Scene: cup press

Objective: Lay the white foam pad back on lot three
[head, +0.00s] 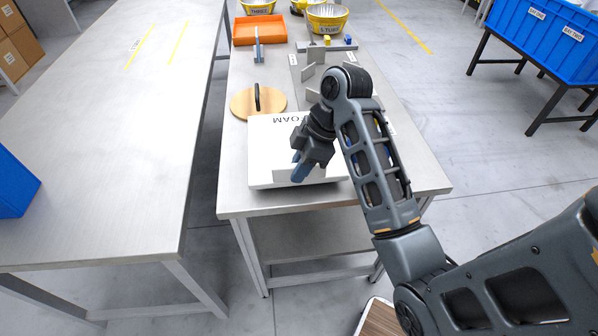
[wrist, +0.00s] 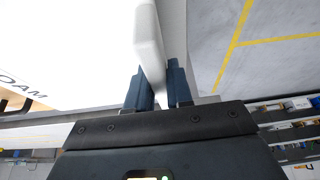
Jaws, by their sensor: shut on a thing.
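The white foam pad (head: 270,150) is a broad white block with upside-down FOAM lettering, over the near end of the narrow metal table (head: 236,190) in the head view. My gripper (head: 298,172) is at its near side, shut on an upright white part of it. The wrist view shows the dark blue fingers (wrist: 158,88) on both sides of that white part (wrist: 150,40). I cannot tell whether the pad rests on the table or hangs just above it. A yellow-and-white tub (head: 258,8) at the far end has a label that seems to read THREE.
A round wooden lid (head: 245,103) with a black handle lies just behind the pad. Beyond it are an orange tray (head: 258,30), a grey fixture (head: 309,75) and another labelled tub (head: 327,18). A long, mostly bare table (head: 110,130) stands left; blue bins (head: 545,40) stand right.

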